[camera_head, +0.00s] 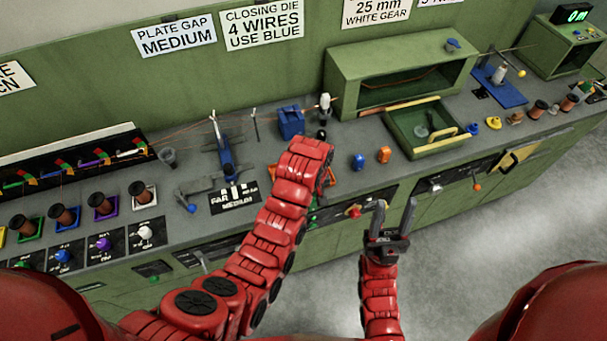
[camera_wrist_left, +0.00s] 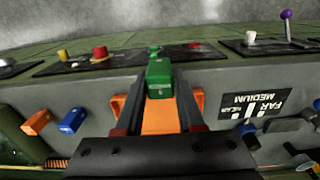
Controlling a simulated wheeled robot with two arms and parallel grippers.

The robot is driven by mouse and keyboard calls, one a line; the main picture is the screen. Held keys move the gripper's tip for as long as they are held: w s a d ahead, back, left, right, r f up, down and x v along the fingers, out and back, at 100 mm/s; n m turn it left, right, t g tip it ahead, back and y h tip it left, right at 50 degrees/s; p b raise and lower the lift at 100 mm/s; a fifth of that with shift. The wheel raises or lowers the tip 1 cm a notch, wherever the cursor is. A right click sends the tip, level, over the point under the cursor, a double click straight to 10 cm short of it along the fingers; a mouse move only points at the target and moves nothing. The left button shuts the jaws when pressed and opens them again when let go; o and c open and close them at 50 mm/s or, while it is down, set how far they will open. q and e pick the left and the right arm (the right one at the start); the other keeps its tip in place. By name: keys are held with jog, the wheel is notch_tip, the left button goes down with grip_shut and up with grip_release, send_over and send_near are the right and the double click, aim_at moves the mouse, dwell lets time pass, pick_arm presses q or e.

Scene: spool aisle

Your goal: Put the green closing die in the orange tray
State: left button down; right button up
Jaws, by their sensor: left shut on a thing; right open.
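The green closing die (camera_wrist_left: 159,77) is between the fingertips of my left gripper (camera_wrist_left: 158,88) in the left wrist view, and the gripper is shut on it. The orange tray (camera_wrist_left: 160,117) shows behind and between the fingers, with an edge at the right. I cannot tell whether the die touches the tray. My right gripper (camera_head: 394,210) is open and empty, in front of the bench.
A blue die (camera_head: 358,161) and an orange die (camera_head: 384,154) stand on the bench right of the tray. A blue block (camera_head: 291,122) stands behind the tray. Knobs line the front panel, including a red one (camera_head: 354,211).

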pick_arm(q)
jog(key=w+b, duration=0.3)
jog(key=w+a+f+b, duration=0.1)
jog(key=w+b, duration=0.2)
jog(key=w+a+f+b, duration=0.1)
jog(key=w+b, duration=0.2)
jog(key=shift+f+b, duration=0.1)
jog(key=shift+b, duration=0.3)
jog(key=w, duration=0.2)
jog(key=w+b, duration=0.1)
jog(key=shift+a+r, duration=0.25)
jog(key=shift+r, duration=0.15)
jog(key=b, duration=0.2)
jog(key=w+b, duration=0.1)
jog(key=b, duration=0.1)
jog(key=w+b, duration=0.1)
jog(key=b, duration=0.1)
jog(key=shift+w+a+f, duration=0.25)
jog(key=shift+f, duration=0.1)
jog(key=shift+r, duration=0.25)
jog(key=shift+f+p, duration=0.4)
jog(key=shift+f, duration=0.1)
jog(key=shift+f+b, duration=0.45)
jog(key=shift+f, duration=0.8)
